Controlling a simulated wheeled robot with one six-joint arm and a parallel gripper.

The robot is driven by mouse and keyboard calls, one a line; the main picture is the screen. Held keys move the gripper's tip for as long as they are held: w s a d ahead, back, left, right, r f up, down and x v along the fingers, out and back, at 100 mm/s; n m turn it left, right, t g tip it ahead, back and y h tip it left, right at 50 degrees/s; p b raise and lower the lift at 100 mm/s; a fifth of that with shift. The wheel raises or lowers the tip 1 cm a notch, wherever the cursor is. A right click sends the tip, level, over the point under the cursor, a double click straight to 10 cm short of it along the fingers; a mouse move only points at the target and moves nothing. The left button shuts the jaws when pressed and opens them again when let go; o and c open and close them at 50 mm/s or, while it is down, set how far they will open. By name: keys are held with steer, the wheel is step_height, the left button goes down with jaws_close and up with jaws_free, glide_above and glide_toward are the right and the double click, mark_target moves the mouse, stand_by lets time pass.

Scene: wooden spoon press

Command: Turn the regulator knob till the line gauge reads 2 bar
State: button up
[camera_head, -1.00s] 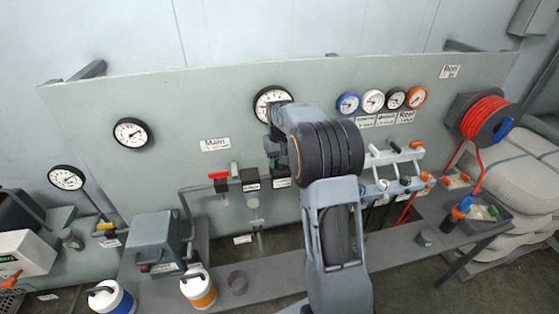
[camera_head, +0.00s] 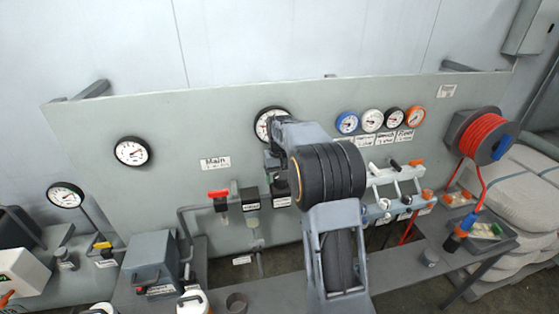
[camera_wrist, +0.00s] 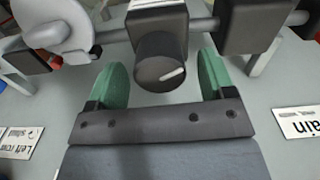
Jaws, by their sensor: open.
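In the wrist view, a dark round knob (camera_wrist: 160,62) with a white mark on its face sits under a dark block on a pipe. My gripper (camera_wrist: 163,72) has its two green-padded fingers apart, one on each side of the knob. Gaps show between knob and pads. In the head view, my arm hides the gripper and knob. A white dial gauge (camera_head: 265,122) stands just above and left of my arm, partly covered by it. Its needle reading is too small to read. I cannot tell for sure that this is the line gauge.
A second gauge (camera_head: 132,151) is at the panel's left, another (camera_head: 65,195) lower left. Several small gauges (camera_head: 371,120) line the right. A red-handled valve (camera_head: 219,194) and a dark regulator-like block (camera_head: 250,197) sit left of my arm. A pale disc (camera_wrist: 52,22) is near the left finger.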

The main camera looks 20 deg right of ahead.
step_height(320, 180, up, 12)
steer(key=shift+r, duration=0.2)
stand_by(0.6)
steer(key=f, duration=0.4)
steer(key=shift+s+a+f, duration=0.2)
steer(key=shift+s+f, duration=0.15)
steer(key=s+a+t, duration=0.1)
steer(key=s+a, duration=0.2)
steer(key=s, duration=0.5)
steer(key=s+a+f+n+t, duration=0.1)
steer(key=s+a, duration=0.3)
steer(key=s, duration=0.4)
steer(key=s+a+f+t, duration=0.1)
steer(key=s+a, duration=0.3)
steer(key=s, duration=0.4)
steer(key=shift+n+t, duration=0.3)
steer(key=shift+t, duration=0.5)
steer(key=shift+f, duration=0.1)
